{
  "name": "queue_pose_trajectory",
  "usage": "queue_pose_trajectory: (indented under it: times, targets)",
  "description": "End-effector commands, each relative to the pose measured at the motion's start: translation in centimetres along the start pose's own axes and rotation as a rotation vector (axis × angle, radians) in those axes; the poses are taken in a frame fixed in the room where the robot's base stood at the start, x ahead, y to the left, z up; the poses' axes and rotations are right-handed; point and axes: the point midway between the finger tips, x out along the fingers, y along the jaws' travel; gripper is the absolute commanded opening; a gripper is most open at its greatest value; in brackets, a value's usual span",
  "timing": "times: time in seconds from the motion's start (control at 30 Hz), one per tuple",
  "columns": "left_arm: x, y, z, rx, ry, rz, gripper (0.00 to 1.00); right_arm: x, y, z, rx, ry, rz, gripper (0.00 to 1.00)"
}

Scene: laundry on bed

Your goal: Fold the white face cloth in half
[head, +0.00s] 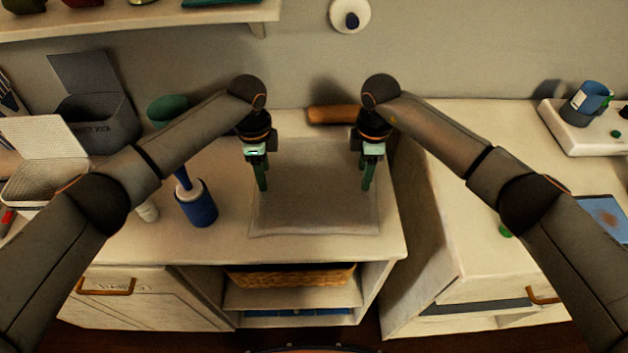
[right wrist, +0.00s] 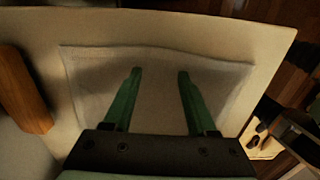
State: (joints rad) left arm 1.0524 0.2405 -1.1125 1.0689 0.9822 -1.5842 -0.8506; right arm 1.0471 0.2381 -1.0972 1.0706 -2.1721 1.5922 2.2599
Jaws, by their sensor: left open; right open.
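The white face cloth (head: 315,215) lies flat and spread out on the pale cabinet top, close to its front edge. It also shows in the right wrist view (right wrist: 220,85), under my fingers. My left gripper (head: 263,188) is open and empty, pointing down over the left side of the cloth. My right gripper (head: 367,186) is open and empty, pointing down over the right side of the cloth; its two green fingers show apart in the right wrist view (right wrist: 159,74). I cannot tell how far the fingertips are above the cloth.
A wooden block (head: 335,114) lies behind the cloth by the wall. A blue cylinder (head: 198,205) stands left of the cloth, with a dark box (head: 100,115) and a white perforated basket (head: 42,150) further left. Another countertop (head: 480,235) is at the right.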

Motion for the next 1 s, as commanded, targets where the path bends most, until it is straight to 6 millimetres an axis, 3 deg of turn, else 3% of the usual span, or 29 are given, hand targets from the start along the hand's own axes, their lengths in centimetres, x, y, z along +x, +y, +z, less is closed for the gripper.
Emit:
queue_pose_trajectory:
  times: [0.17,0.8,1.0]
  targets:
    - [0.9,0.0,0.0,0.0,-0.001,-0.001,0.57,0.9,0.0,0.0,-0.001,0.0,0.0,0.57]
    - [1.3,0.0,0.0,0.0,0.0,0.0,0.57,1.5,0.0,0.0,-0.001,0.0,-0.001,0.57]
    - [1.4,0.0,0.0,0.0,-0.001,0.001,0.47,1.5,0.0,0.0,-0.001,0.0,-0.001,0.47]
